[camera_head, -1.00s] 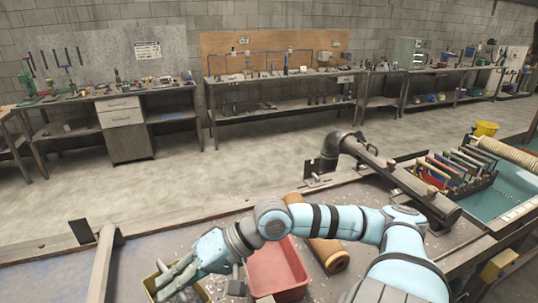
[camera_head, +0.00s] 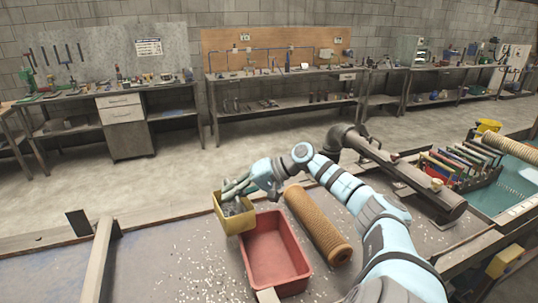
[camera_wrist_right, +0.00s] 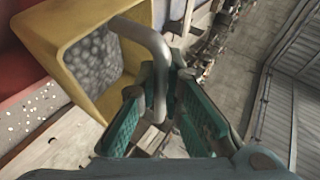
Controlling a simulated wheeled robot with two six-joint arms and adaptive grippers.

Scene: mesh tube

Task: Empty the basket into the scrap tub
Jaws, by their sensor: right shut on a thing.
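The basket is a small yellow box (camera_head: 222,213) with grey scrap inside and a grey handle. In the head view it is at the far left corner of the red scrap tub (camera_head: 272,282), its near edge overlapping the tub's rim in the picture. My right gripper (camera_head: 240,186) is shut on the basket's handle (camera_wrist_right: 157,65), which passes between the green finger pads in the wrist view. Grey scrap (camera_wrist_right: 100,62) shows inside the basket (camera_wrist_right: 72,20). The tub's inside looks empty in the head view. My left gripper is not in view.
A tan ribbed roll (camera_head: 318,222) lies just right of the tub. A dark pipe (camera_head: 400,178) runs along the table's right part. Small pale bits (camera_head: 195,262) are scattered left of the tub. A post (camera_head: 100,260) stands farther left.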

